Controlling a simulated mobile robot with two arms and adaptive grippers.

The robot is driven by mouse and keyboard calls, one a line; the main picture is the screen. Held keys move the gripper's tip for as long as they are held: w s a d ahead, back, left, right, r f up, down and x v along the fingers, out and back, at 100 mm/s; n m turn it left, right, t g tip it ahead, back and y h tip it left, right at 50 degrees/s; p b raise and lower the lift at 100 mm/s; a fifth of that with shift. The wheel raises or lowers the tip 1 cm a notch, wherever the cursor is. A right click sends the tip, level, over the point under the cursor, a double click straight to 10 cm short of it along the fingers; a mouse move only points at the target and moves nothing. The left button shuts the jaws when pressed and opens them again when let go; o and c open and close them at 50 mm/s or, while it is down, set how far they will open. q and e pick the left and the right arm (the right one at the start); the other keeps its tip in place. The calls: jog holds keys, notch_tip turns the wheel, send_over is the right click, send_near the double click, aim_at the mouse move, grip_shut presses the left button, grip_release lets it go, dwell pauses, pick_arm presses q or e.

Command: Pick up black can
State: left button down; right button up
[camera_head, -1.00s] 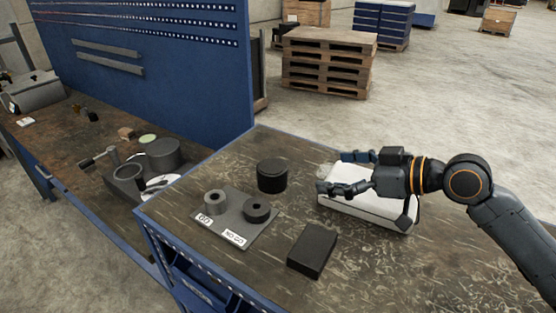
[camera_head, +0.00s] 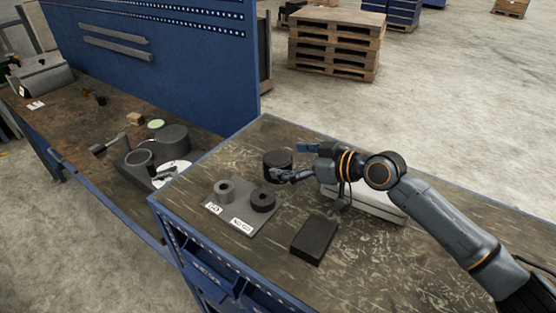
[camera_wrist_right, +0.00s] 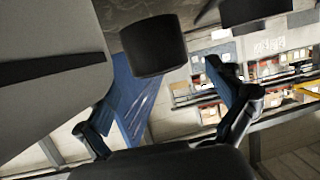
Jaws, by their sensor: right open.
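The black can (camera_head: 275,160) stands upright on the brown worktable, behind the gauge plate. My right gripper (camera_head: 290,161) is open at its right side. One finger lies in front of the can's lower right and the other reaches past its upper right. In the right wrist view the can (camera_wrist_right: 153,45) shows ahead of my open right gripper (camera_wrist_right: 168,108), with the fingers spread to either side. I cannot tell whether a finger touches it. My left gripper is not in view.
The grey gauge plate (camera_head: 240,220) with two rings lies in front of the can. A black block (camera_head: 314,240) lies nearer. A white box (camera_head: 375,205) lies under my right forearm. Left stands another bench (camera_head: 75,130) with a blue panel (camera_head: 170,60).

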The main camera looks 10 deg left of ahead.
jog(key=shift+w+a+f, duration=0.25)
jog(key=shift+a, duration=0.35)
jog(key=shift+d, duration=0.1)
jog(key=c, duration=1.4)
jog(key=shift+c, duration=0.4)
jog(key=shift+r, duration=0.2)
